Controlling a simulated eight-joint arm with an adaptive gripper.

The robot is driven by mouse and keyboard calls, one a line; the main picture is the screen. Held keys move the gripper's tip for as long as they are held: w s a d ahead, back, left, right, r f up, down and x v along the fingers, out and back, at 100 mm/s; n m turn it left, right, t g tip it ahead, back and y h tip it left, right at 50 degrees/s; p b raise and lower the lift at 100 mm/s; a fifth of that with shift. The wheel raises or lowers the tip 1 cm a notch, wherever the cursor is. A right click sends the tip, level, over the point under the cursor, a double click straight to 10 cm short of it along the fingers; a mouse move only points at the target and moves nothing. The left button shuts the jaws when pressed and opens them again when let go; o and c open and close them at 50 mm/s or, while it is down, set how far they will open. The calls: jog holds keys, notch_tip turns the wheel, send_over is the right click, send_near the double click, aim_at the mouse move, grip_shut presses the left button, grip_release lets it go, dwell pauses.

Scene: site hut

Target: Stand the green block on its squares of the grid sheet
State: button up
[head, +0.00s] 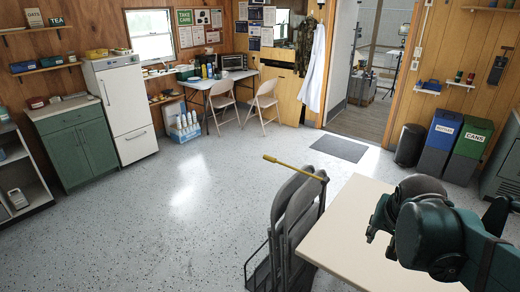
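I see no green block and no grid sheet in the head view. My arm's dark green and black links reach in from the right edge over a cream table top (345,232), hiding its right part. My gripper cannot be made out; only bulky arm links show. The visible left part of the table top is bare.
Folded grey chairs (296,215) stand in a black wire rack (262,268) against the table's left side, with a yellow-handled rod (292,165) on top. Open speckled floor lies left. Blue (440,138) and green (468,148) bins stand at the back right.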

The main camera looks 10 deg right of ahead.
jog(key=s+a+n+t+y, duration=0.1)
jog(key=a+n, duration=0.2)
jog(key=a, duration=0.7)
jog(key=s+a+r+n+t+y, duration=0.1)
jog(key=a+n, duration=0.3)
jog(key=a, duration=0.5)
jog(key=shift+s+a+r+y, duration=0.3)
jog(key=shift+s+a+y, duration=0.15)
jog(key=shift+s, duration=0.35)
